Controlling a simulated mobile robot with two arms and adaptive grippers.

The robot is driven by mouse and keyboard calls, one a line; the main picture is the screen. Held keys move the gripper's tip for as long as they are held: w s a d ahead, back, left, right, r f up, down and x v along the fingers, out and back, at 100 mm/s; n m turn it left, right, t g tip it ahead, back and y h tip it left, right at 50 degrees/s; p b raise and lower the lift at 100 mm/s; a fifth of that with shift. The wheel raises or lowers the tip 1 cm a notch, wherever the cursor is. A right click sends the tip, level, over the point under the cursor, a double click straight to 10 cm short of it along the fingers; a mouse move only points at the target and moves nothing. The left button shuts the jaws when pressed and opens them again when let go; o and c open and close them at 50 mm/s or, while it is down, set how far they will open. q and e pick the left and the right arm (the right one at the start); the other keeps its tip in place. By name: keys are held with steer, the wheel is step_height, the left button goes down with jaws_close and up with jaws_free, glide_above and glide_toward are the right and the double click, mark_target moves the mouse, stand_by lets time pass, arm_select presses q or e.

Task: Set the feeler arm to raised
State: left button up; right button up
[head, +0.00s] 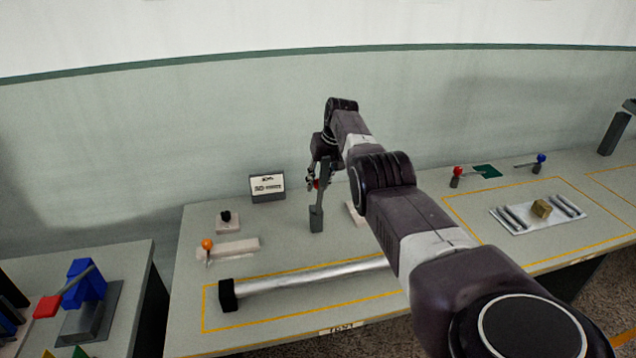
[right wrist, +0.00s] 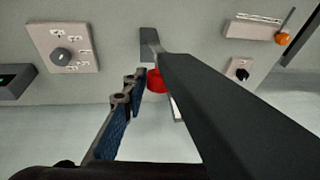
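A grey upright post (head: 316,218) stands on the table; a red knob (head: 316,184) shows near its upper part, and I take this to be the feeler arm. In the right wrist view the dark post (right wrist: 220,105) crosses the picture at a slant, with the red knob (right wrist: 156,80) beside it. My right gripper (head: 320,178) is at the upper part of the post, close to the knob. Its blue-padded fingers (right wrist: 127,100) lie left of the post; contact and finger gap are unclear. The arm's angle is partly hidden. My left gripper is not in view.
An orange-knobbed lever (head: 207,245), a black knob (head: 225,216) and a small sign box (head: 267,187) stand to the left. A metal roller (head: 310,277) lies in front. A dial plate (right wrist: 62,48) shows in the right wrist view. My right arm hides the table's middle.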

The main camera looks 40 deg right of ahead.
steer(key=shift+o, duration=1.2)
steer(key=shift+v, duration=1.1)
steer(key=v, duration=0.9)
steer(key=shift+r, duration=0.3)
steer(key=shift+s+d, duration=0.1)
